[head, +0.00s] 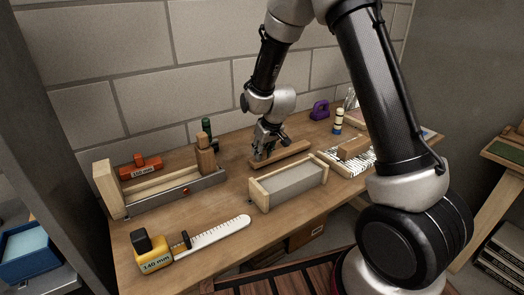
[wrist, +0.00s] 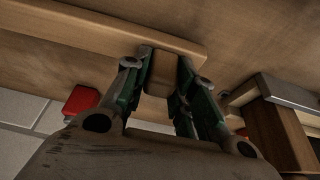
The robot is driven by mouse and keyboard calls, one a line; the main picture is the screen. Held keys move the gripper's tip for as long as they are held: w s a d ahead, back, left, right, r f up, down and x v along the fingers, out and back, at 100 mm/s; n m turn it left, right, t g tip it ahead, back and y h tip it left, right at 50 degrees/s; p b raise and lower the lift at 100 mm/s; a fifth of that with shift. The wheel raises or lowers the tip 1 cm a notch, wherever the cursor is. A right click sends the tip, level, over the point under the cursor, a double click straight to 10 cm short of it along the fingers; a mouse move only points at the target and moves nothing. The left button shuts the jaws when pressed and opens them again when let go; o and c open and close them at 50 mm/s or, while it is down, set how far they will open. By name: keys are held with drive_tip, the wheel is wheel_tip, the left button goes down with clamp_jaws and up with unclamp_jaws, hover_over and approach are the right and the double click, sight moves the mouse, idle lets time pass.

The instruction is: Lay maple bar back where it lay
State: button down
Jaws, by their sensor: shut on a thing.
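A long pale-brown wooden bar (head: 285,153), which I take for the maple bar, lies level at the back middle of the bench. In the wrist view the bar (wrist: 100,27) runs across the top, its right end free. My gripper (head: 262,150) points down at the bar's left part in the head view. In the wrist view my gripper (wrist: 165,80) is shut on a small wooden block that appears to stand up from the bar near its end. The fingers hide where block and bar meet. I cannot tell whether the bar touches the bench.
A grey-topped box (head: 290,184) stands in front of the bar. A striped tray (head: 338,168) is right, a yellow measuring tool (head: 155,253) front left. A wall closes the back.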

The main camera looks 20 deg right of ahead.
drive_tip(key=shift+f, duration=0.5)
drive_tip(key=c, duration=1.1)
unclamp_jaws()
drive_tip(key=v, duration=1.2)
drive_tip(key=shift+w, duration=0.1)
